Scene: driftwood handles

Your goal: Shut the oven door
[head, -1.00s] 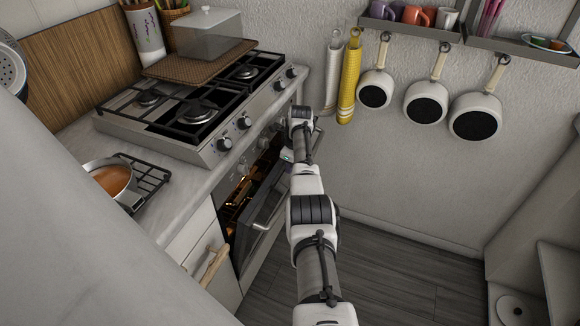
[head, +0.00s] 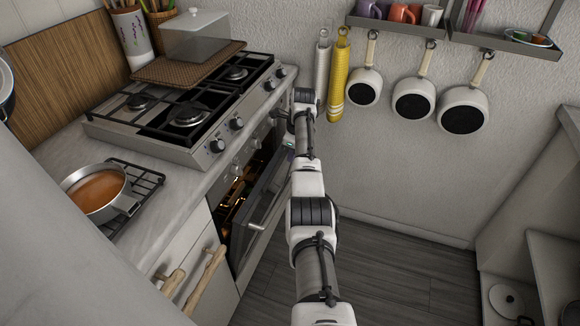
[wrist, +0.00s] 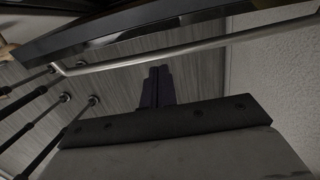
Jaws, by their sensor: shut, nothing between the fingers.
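The oven door (head: 262,210) is partly open, tilted out from the lit oven opening (head: 235,195) below the stove. Its silver handle bar (wrist: 190,48) crosses the upper part of the wrist view, beside the dark door edge (wrist: 140,30). My gripper (wrist: 157,72) shows in the wrist view with its dark fingers together and empty. The fingertips appear just below the handle bar in the picture; I cannot tell whether they touch it. In the head view my arm reaches to the right side of the door, and the fingers are hidden.
The gas stove (head: 190,110) sits above the oven. A pot of orange soup (head: 97,190) stands on the counter at left. Wooden drawer handles (head: 205,280) stick out at lower left. Pans (head: 412,98) hang on the wall. The floor (head: 390,270) at right is clear.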

